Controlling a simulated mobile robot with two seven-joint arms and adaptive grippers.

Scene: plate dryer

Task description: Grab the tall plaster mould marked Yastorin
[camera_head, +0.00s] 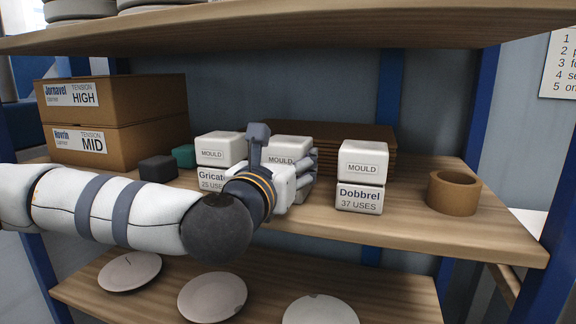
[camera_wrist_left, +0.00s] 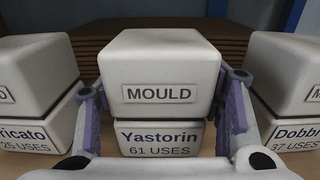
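The Yastorin mould (camera_wrist_left: 160,140) is a white two-part block reading "Yastorin 61 USES", with "MOULD" on its upper part. It stands upright on the shelf between two similar moulds. In the head view the Yastorin mould (camera_head: 290,146) is partly hidden behind my left gripper (camera_head: 287,168). In the left wrist view my left gripper (camera_wrist_left: 168,108) has one finger on each side of it. The fingers lie close along its sides; I cannot tell if they press on it. My right gripper is not in view.
The Gricato mould (camera_head: 220,149) stands left and the Dobbrel mould (camera_head: 361,178) right, with narrow gaps. A brown ring (camera_head: 453,192) is farther right. Small dark (camera_head: 158,168) and green (camera_head: 184,156) blocks and cartons (camera_head: 120,112) are left. A stack of brown boards (camera_head: 350,137) stands behind.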

